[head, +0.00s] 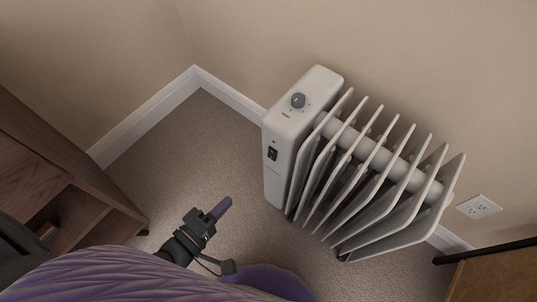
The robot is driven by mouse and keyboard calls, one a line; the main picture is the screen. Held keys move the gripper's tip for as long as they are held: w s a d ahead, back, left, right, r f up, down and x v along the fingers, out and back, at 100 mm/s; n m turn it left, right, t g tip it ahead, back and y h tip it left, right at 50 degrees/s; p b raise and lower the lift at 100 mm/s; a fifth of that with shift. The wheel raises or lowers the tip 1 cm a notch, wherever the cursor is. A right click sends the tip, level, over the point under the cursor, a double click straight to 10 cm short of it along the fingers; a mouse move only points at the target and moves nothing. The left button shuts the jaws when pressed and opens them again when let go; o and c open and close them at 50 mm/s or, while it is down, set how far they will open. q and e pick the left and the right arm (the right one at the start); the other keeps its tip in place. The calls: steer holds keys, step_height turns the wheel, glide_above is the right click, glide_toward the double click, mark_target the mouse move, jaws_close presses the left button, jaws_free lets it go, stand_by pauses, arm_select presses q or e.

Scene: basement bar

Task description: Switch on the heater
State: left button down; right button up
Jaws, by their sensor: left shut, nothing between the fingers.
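A white oil-filled radiator heater (290,130) with several fins stands on the carpet against the back wall. A grey round knob (298,100) sits on the top of its control end. A small dark rocker switch (272,154) is on the front face below. My right gripper is not in view.
A dark wooden cabinet (70,215) with open shelves stands at the left. A wall outlet (478,207) is right of the heater. A wooden piece of furniture (495,275) is at the lower right. Carpet (185,150) is clear between the cabinet and the heater.

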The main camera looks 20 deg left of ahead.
mark_target(271, 158)
arm_select(q)
steer(key=shift+b+x, duration=2.4)
steer(key=shift+x, duration=4.5)
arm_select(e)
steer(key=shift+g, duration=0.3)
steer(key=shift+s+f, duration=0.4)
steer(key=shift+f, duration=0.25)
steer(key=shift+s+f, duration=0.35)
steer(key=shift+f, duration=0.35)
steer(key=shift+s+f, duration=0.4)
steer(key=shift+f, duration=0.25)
arm_select(q)
steer(key=shift+d+r, duration=0.1)
steer(key=shift+r, duration=0.05)
